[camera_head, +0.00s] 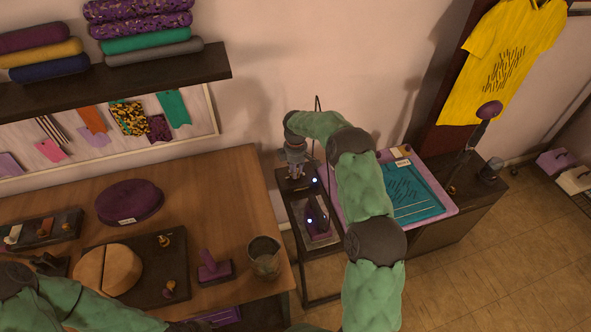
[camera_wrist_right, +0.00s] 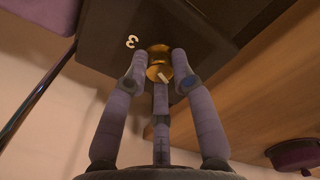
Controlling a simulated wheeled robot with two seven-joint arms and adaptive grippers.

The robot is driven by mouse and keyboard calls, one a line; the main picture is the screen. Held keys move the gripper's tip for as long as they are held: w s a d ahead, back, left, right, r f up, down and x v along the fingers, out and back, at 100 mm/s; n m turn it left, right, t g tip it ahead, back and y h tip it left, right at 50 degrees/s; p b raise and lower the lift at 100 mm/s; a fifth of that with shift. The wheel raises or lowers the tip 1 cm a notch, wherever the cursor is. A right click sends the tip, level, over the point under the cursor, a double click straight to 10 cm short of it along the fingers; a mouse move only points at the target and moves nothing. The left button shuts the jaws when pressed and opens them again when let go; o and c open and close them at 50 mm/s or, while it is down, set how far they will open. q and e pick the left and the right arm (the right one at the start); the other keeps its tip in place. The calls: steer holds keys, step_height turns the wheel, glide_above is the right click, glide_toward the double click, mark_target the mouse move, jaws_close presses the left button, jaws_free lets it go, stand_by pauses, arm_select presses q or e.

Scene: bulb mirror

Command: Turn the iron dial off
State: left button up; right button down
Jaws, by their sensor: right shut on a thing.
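The iron dial (camera_wrist_right: 158,53) is a small brass knob with a pale mark, on a dark panel (camera_wrist_right: 110,42) beside a pale "3", in the right wrist view. My right gripper (camera_wrist_right: 159,66) has its fingers closed around the knob. In the head view this gripper (camera_head: 296,168) points down at the dark stand (camera_head: 288,187), and the dial itself is hidden there. A dark purple iron (camera_head: 317,214) rests on the stand's nearer part.
A wooden table (camera_head: 215,190) at left holds a purple cushion (camera_head: 129,201), a board with brass knobs (camera_head: 150,262), a purple-handled tool (camera_head: 212,268) and a cup (camera_head: 264,256). A pink-framed teal screen (camera_head: 410,190) lies right of my right arm. Open floor (camera_head: 490,270) is at lower right.

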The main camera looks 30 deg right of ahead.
steer(key=n, duration=0.4)
steer(key=shift+n, duration=0.3)
stand_by(0.3)
steer(key=c, duration=1)
jaws_free()
step_height(320, 180, up, 12)
